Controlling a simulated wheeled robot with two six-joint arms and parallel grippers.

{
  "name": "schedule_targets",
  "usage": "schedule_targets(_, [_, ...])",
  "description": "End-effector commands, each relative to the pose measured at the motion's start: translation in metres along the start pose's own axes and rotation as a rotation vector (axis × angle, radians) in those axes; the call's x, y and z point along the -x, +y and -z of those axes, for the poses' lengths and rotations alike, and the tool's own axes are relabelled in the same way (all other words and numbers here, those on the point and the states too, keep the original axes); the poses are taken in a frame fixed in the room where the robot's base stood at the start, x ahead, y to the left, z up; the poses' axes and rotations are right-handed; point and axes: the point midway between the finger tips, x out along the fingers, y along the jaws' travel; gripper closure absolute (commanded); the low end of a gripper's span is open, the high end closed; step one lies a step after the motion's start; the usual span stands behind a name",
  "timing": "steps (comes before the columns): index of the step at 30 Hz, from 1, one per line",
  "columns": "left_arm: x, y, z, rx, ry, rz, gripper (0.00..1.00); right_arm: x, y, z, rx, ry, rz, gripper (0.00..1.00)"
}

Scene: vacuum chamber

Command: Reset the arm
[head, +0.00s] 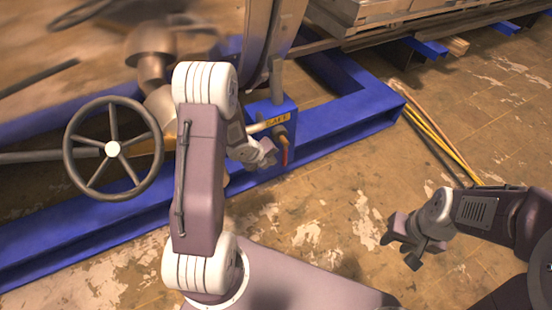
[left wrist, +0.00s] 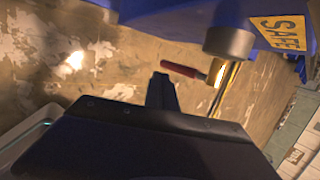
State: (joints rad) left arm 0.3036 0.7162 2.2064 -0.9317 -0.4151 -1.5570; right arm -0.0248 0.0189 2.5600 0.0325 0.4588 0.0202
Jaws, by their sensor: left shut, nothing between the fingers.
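My left arm reaches forward from the lower middle of the head view. My left gripper (head: 268,152) is shut and empty, in front of a blue box (head: 266,108) with a yellow SAFE label (head: 278,119). A red-handled lever (head: 284,152) hangs from the box just right of the gripper. In the left wrist view the dark gripper (left wrist: 161,92) has its tip just below the red handle (left wrist: 182,70), with a visual gap. The SAFE label (left wrist: 283,33) is at upper right. My right gripper (head: 400,250) is open and empty above the floor at right.
A spoked handwheel (head: 113,149) stands left of my left arm. A blue frame beam (head: 340,130) runs along the floor behind the gripper. Yellow and dark rods (head: 440,140) lie at right. Pallets (head: 400,12) stand at the back.

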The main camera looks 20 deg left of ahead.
Motion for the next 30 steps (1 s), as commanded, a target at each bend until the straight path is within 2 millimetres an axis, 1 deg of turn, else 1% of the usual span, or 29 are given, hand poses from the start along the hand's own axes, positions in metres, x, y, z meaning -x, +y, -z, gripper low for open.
schedule_targets(1, [0.011, -0.002, -0.001, 0.001, -0.001, 0.0, 1.0, 0.008, 0.0, 0.001, 0.0, 0.0, 0.0, 0.64])
schedule_targets(3, [0.018, -0.001, -0.001, 0.001, -0.001, 0.0, 1.0, 0.011, 0.0, 0.001, 0.0, 0.0, 0.0, 0.64])
schedule_targets(6, [0.023, 0.0, 0.0, 0.0, -0.001, 0.0, 1.0, 0.013, 0.0, 0.001, 0.0, 0.0, 0.0, 0.64])
schedule_targets(23, [0.023, -0.002, 0.001, -0.005, 0.002, 0.001, 1.0, 0.013, 0.0, 0.001, 0.0, 0.0, 0.0, 0.64])
schedule_targets(25, [0.029, -0.017, 0.003, -0.034, -0.001, 0.019, 1.0, 0.016, 0.0, 0.002, 0.0, 0.0, 0.0, 0.64])
schedule_targets(26, [0.034, -0.028, 0.002, -0.053, -0.008, 0.034, 1.0, 0.018, 0.0, 0.002, 0.0, 0.0, 0.0, 0.64])
schedule_targets(29, [0.066, -0.081, 0.005, -0.117, -0.048, 0.108, 1.0, 0.027, -0.001, 0.003, 0.0, 0.0, 0.0, 0.64])
schedule_targets(30, [0.087, -0.101, 0.007, -0.094, -0.081, 0.123, 1.0, 0.032, -0.001, 0.003, 0.0, 0.0, 0.0, 0.64])
